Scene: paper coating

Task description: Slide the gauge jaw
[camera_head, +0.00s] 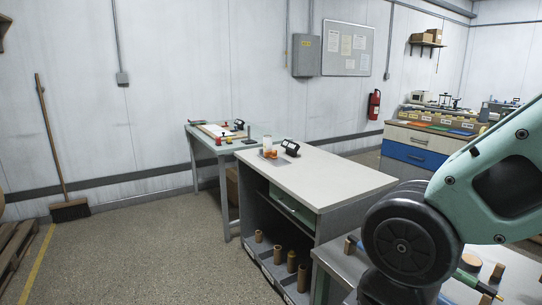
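I cannot make out a gauge jaw for certain. A small black device (291,147) stands on the white-topped bench (325,177), near its far left edge; it is too small to tell whether it is a gauge or has a jaw. Another small dark device (239,124) sits on the green table (229,146) behind it. My arm fills the right side of the view, over a grey bench. My gripper is not in view, and the arm hides part of that bench.
Orange pieces (271,154) and a clear container (267,143) lie by the black device. Brown rolls (292,262) stand on the bench's lower shelf. A drawer cabinet (414,148) stands at the back right. A broom (68,209) leans on the wall. The left floor is open.

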